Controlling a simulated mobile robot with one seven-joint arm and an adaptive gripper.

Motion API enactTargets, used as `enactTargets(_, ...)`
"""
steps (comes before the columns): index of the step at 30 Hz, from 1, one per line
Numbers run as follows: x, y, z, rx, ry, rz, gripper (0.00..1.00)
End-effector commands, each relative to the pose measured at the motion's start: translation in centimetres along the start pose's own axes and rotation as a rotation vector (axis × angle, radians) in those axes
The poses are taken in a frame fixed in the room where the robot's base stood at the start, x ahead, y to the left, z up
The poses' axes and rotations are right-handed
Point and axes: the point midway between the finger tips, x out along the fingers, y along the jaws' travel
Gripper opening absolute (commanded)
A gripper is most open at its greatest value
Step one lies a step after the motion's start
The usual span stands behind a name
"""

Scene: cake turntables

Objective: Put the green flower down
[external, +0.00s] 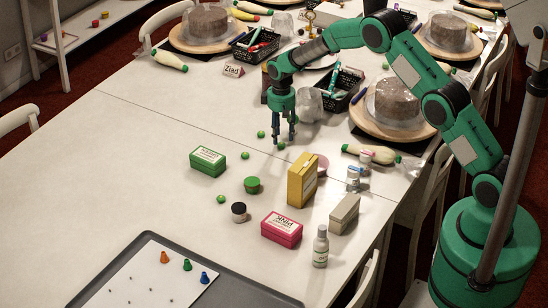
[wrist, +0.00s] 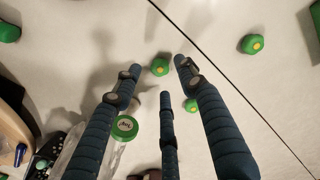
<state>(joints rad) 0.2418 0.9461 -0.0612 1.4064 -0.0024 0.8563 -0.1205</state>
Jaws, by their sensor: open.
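My gripper (external: 284,135) points down close to the table (external: 150,170), its fingers spread apart. In the wrist view my open gripper (wrist: 158,82) shows a small green flower with a yellow centre (wrist: 160,67) near the gap between the fingertips. The fingers do not visibly close on it. A green flower (external: 281,145) shows beside the fingertips in the external view. Other small green flowers lie nearby, one to the left (external: 261,134) and one farther front-left (external: 245,155). In the wrist view another green flower (wrist: 191,105) is partly hidden by a finger.
A green box (external: 207,161), a green-lidded jar (external: 253,185), a yellow box (external: 301,180) and a pink box (external: 282,229) stand in front of my gripper. A black basket (external: 343,92) and a covered cake (external: 397,102) stand behind right. The table's left side is clear.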

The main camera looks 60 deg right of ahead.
Motion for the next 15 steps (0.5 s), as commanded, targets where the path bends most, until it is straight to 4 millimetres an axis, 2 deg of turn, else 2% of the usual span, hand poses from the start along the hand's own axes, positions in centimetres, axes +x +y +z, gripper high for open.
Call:
enactTargets(1,-1.1,0.0,-0.1,0.0,0.002,0.0,0.41)
enactTargets(9,-5.6,0.0,-0.1,0.0,0.003,0.0,0.41)
enactTargets(15,-8.0,0.0,0.0,0.0,0.001,0.0,0.41)
